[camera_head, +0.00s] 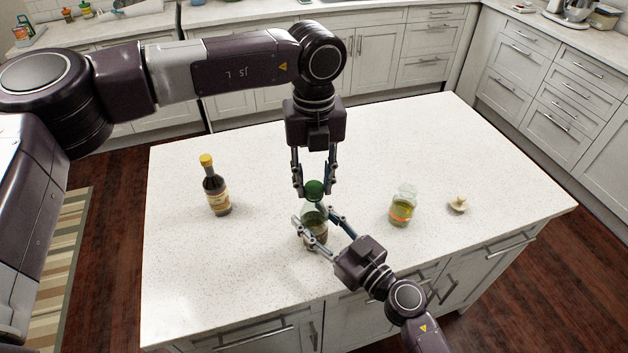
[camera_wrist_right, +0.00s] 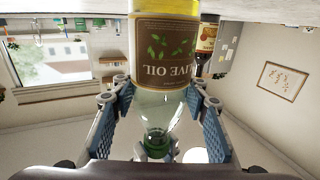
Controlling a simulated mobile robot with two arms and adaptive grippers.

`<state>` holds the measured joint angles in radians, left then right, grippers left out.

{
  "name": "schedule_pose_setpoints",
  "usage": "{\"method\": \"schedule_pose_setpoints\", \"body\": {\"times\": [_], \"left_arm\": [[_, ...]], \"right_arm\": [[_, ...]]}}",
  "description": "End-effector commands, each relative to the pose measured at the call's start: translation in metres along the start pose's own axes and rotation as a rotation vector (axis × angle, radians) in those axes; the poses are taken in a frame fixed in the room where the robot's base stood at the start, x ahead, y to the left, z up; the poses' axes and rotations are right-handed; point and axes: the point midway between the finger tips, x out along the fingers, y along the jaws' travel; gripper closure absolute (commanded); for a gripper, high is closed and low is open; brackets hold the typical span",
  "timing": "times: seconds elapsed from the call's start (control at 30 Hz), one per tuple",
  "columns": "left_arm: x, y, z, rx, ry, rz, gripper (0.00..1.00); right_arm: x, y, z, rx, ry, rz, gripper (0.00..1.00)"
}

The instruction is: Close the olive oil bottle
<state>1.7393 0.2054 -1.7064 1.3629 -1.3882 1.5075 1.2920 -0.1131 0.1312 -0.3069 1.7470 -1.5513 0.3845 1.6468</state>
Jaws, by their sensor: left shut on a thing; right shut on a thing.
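The olive oil bottle (camera_head: 314,232) stands upright near the middle of the island counter. Its green cap (camera_head: 314,187) is at the top of the bottle. My left gripper (camera_head: 314,192) comes down from above and is shut on the cap. My right gripper (camera_head: 314,217) reaches in from the lower right and is shut on the bottle's body. In the right wrist view the bottle (camera_wrist_right: 165,45) appears upside down between the fingers, with green at its neck. I cannot tell whether the cap is fully seated.
A dark bottle with a yellow cap (camera_head: 215,192) stands to the left. A glass jar (camera_head: 403,208) and a small pale object (camera_head: 459,204) are to the right. The white island counter (camera_head: 480,150) is otherwise largely clear. Cabinets (camera_head: 430,55) line the back.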

Motion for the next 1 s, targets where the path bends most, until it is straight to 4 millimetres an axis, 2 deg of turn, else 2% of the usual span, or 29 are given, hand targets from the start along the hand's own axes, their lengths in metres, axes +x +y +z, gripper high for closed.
{"method": "schedule_pose_setpoints", "body": {"times": [1.0], "left_arm": [[0.0017, 0.0001, 0.0004, 1.781, -0.001, 0.0, 1.0]], "right_arm": [[-0.0001, -0.0001, 0.0002, 0.0, -0.001, 0.0, 1.0]]}}
